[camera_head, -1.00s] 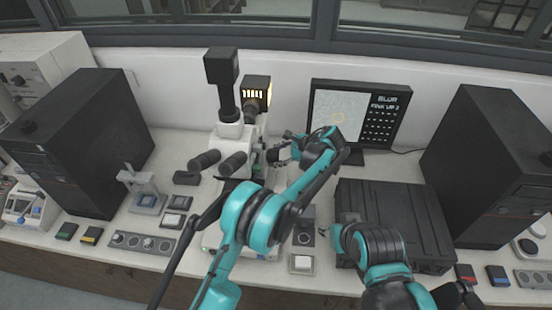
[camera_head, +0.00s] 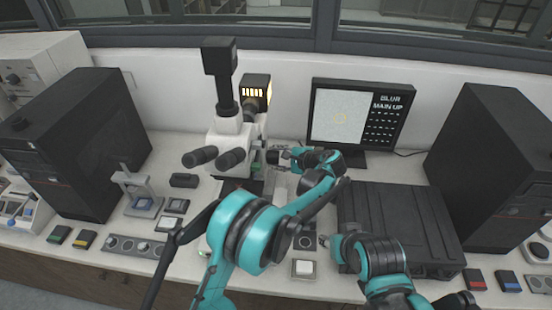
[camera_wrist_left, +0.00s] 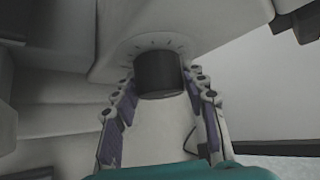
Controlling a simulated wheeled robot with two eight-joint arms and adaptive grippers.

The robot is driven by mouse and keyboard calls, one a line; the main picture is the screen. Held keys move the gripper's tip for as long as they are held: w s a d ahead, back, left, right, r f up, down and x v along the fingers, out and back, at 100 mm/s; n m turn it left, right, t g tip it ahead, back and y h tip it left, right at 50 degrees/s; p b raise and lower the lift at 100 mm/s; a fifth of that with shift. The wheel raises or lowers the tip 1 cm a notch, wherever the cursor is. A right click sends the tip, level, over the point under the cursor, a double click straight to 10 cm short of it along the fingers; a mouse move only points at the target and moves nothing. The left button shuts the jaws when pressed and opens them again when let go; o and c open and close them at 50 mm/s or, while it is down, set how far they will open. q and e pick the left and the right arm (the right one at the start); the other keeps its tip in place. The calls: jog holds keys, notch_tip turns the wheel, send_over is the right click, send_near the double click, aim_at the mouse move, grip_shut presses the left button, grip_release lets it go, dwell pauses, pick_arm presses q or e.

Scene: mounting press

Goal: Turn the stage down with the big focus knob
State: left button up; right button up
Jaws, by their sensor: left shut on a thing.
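The white microscope (camera_head: 229,131) stands at the back of the bench, with two black eyepieces facing me. Its big focus knob (camera_wrist_left: 158,72), a black cylinder on a round white base with tick marks, shows in the left wrist view. My left gripper (camera_head: 278,156) is at the microscope's right side, and its purple-padded fingers are shut on the knob, one on each side. The stage is mostly hidden behind my left arm.
A black ribbed case (camera_head: 408,215) lies right of my left arm. Black towers stand at left (camera_head: 75,150) and right (camera_head: 490,140). A small stand (camera_head: 140,190), a knob panel (camera_head: 135,246) and several small boxes occupy the bench left of the microscope.

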pick_arm(q)
jog(key=o, duration=1.2)
jog(key=shift+c, duration=0.2)
jog(key=shift+s+d, duration=0.1)
jog(key=v, duration=1.2)
